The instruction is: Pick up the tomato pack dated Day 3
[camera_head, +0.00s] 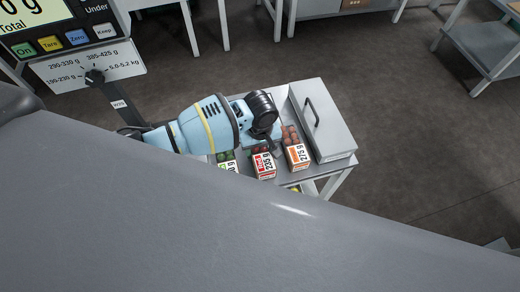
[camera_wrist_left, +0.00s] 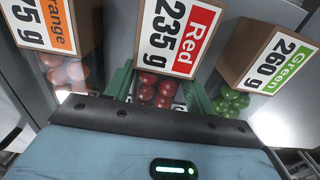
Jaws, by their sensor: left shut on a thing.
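Three tomato packs stand in a row on a small grey table. The pack marked Red 235 g (camera_head: 264,166) is in the middle and holds red tomatoes; it also shows in the left wrist view (camera_wrist_left: 172,40). My left gripper (camera_wrist_left: 160,88) has its green fingers on either side of this pack, shut on it. The pack marked Orange 275 g (camera_head: 297,155) is to its right in the head view. The pack marked Green 260 g (camera_wrist_left: 275,62) is on the other side, partly hidden in the head view. I can read no day on the labels.
A grey lidded box (camera_head: 322,122) with a dark handle stands right of the packs. A scale display (camera_head: 60,35) with buttons is at the upper left. A large grey surface fills the lower head view and hides part of the table. Open floor lies right.

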